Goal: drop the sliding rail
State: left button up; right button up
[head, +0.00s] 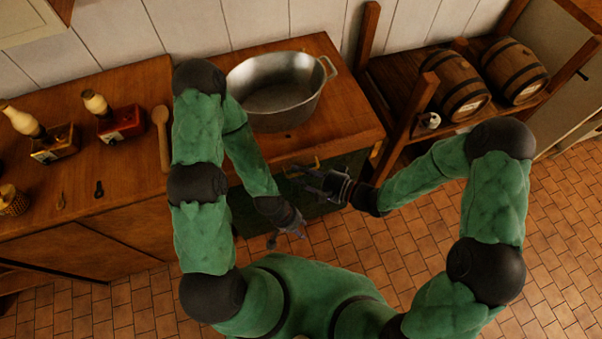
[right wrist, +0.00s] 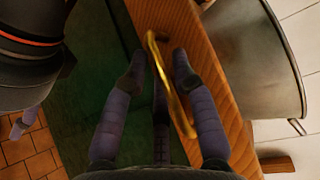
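A curved brass rail (right wrist: 168,80) runs along the wooden front edge of the counter; its yellow metal also shows in the head view (head: 318,163). I take it to be the sliding rail. My right gripper (head: 305,181) is at the counter front, just below the rail. In the right wrist view its fingers (right wrist: 160,68) are spread, with the rail showing between them; I cannot tell whether they touch it. My left gripper (head: 288,239) hangs lower, in front of the dark green cabinet front, with its fingers apart and nothing visible between them.
A large metal pot (head: 275,118) stands on the counter (head: 345,115) above the rail. A shelf with two barrels (head: 455,85) is at the right. The tiled floor (head: 400,260) is clear.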

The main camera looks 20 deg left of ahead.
grip_shut()
notch_tip(320, 180, down, 5)
jog(key=shift+s+f+b, duration=0.1)
jog(key=shift+f+b, duration=0.1)
jog(key=shift+b, duration=0.35)
grip_release()
jog(key=shift+f, duration=0.1)
